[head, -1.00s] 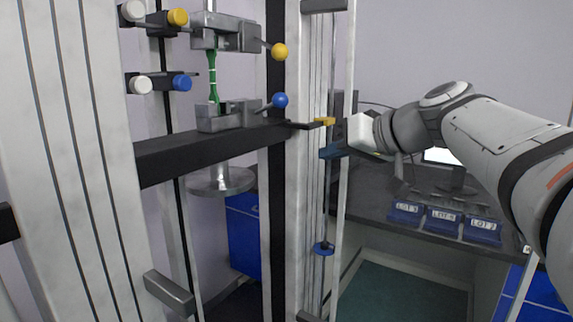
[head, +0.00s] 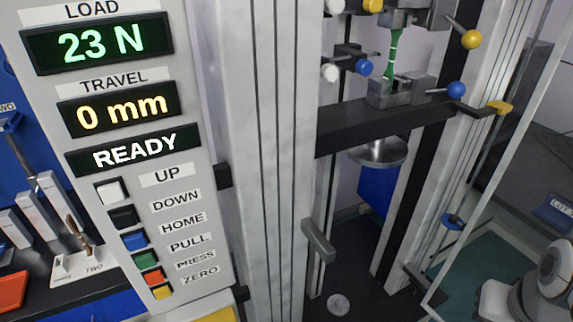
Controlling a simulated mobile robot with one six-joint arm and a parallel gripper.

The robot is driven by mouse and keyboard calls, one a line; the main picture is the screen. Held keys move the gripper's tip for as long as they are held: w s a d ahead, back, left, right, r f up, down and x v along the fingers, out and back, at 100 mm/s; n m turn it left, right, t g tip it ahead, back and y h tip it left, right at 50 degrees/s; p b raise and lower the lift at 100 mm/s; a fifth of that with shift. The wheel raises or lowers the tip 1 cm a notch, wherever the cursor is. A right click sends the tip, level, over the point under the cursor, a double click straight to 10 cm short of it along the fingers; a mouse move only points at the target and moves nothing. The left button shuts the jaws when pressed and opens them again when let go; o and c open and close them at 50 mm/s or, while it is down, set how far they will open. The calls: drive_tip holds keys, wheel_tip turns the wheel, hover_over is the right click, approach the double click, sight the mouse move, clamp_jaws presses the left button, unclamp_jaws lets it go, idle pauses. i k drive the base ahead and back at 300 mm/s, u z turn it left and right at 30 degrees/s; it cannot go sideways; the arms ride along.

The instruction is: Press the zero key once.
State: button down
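The control panel (head: 215,245) fills the left of the head view. Its keys run down a slanted column, each with a label to its right. The zero key (head: 162,292) is yellow, the lowest, just below the red press key (head: 154,277). The displays read 23 N load (head: 98,43), 0 mm travel (head: 120,109) and READY (head: 134,151). Part of my arm shows at the bottom right, with a white block (head: 492,300) that looks like my gripper's body. It is far from the panel. Its fingers are not visible.
The test frame's upright (head: 265,150) stands just right of the panel. A green specimen (head: 393,55) is held between the grips above a black crossbeam (head: 385,130). Tools and a white holder (head: 85,270) are left of the panel. A lot bin (head: 553,212) is at the right.

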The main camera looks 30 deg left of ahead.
sight(160, 294)
drive_tip(key=u, duration=3.45)
drive_tip(key=k, duration=0.9)
drive_tip(key=z, duration=0.6)
drive_tip(key=i, duration=0.5)
drive_tip(key=u, duration=0.05)
